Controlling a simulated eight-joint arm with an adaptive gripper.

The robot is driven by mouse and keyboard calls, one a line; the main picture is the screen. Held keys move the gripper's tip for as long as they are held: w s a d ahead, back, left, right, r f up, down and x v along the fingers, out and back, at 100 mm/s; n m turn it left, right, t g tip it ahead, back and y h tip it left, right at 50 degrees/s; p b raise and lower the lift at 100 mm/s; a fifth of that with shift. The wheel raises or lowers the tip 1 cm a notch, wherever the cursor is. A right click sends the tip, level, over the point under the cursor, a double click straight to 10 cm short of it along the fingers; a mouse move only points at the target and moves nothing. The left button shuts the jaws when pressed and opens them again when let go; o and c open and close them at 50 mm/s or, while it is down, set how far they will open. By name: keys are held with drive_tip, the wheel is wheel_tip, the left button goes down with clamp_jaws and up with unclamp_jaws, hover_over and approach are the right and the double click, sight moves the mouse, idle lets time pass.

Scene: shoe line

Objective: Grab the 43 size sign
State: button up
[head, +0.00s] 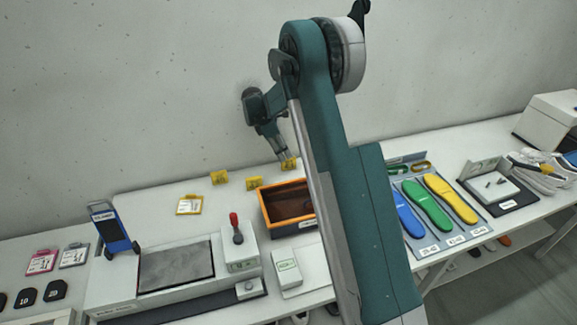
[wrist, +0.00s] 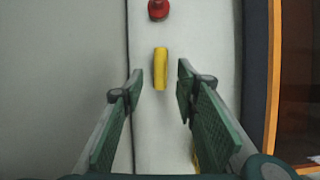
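Three small yellow signs stand behind and beside the orange box in the head view: a left one (head: 220,177), a middle one (head: 254,183) and a right one (head: 290,163). Their numbers are too small to read, so I cannot tell which is 43. My gripper (head: 284,154) is at the right sign, its tips just above or in front of it. In the wrist view my gripper (wrist: 160,78) is open, and a narrow yellow sign (wrist: 161,69) shows between the fingertips, touching neither. Another yellow piece (wrist: 195,156) is mostly hidden behind the right finger.
The orange-rimmed box (head: 267,216) stands close by; its edge (wrist: 272,90) runs along the right in the wrist view. The wall (wrist: 60,70) is close on the left. A red round thing (wrist: 158,9) lies beyond the sign. A red-handled device (head: 239,250) stands further left.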

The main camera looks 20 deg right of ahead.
sight(288, 161)
drive_tip(key=shift+x, duration=0.8)
drive_tip(key=shift+x, duration=2.6)
drive_tip(key=shift+c, duration=0.3)
clamp_jaws()
